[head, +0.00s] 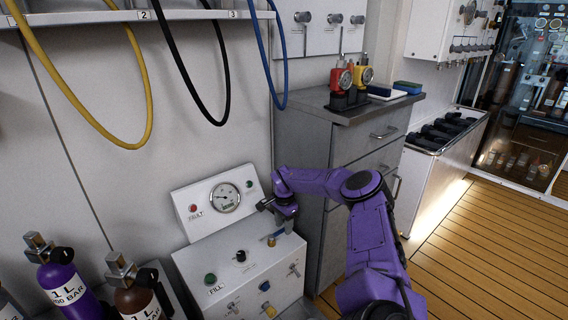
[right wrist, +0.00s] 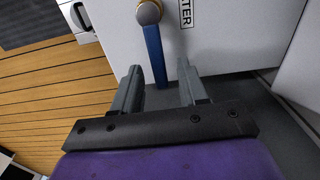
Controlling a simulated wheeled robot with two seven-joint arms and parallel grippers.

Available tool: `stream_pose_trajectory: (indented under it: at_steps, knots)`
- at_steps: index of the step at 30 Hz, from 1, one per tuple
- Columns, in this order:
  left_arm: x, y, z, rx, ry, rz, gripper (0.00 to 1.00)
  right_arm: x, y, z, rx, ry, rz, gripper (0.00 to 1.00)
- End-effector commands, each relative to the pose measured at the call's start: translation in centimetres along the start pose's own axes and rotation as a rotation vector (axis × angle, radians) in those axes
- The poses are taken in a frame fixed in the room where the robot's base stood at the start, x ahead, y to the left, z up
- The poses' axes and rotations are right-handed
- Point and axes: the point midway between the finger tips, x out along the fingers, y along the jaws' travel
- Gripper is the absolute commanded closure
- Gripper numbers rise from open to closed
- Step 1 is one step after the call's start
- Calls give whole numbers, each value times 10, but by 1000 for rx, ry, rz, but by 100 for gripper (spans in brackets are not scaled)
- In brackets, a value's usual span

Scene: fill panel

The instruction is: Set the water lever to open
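The water lever is a blue handle (right wrist: 155,55) on a round brass pivot (right wrist: 148,13), beside a label whose visible end reads "TER". In the right wrist view it hangs from the pivot into the gap between my fingers. In the head view the lever (head: 272,239) shows small at the top right of the white fill panel (head: 215,262). My right gripper (right wrist: 158,72) is open, one finger on each side of the handle, with gaps visible. Whether the handle's end lies fully between the fingers in depth is unclear. The right gripper also shows in the head view (head: 277,207). My left gripper is out of view.
A gauge board (head: 217,202) with a "FAULT" label stands behind the panel. A grey drawer cabinet (head: 345,150) stands close to the right. Gas bottles (head: 70,285) stand at the left. Yellow, black and blue hoses hang above. Wooden floor (head: 485,245) is clear at right.

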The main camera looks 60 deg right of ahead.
Motion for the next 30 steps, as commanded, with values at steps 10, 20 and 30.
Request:
stream_pose_trajectory:
  at_steps: [10, 20, 30]
  knots:
    - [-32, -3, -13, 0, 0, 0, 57, -73, -1, 0, 1, -3, -5, 57]
    - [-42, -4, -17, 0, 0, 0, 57, -105, 0, 0, 1, 0, 0, 57]
    - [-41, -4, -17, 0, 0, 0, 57, -105, 0, 0, 0, 0, 0, 57]
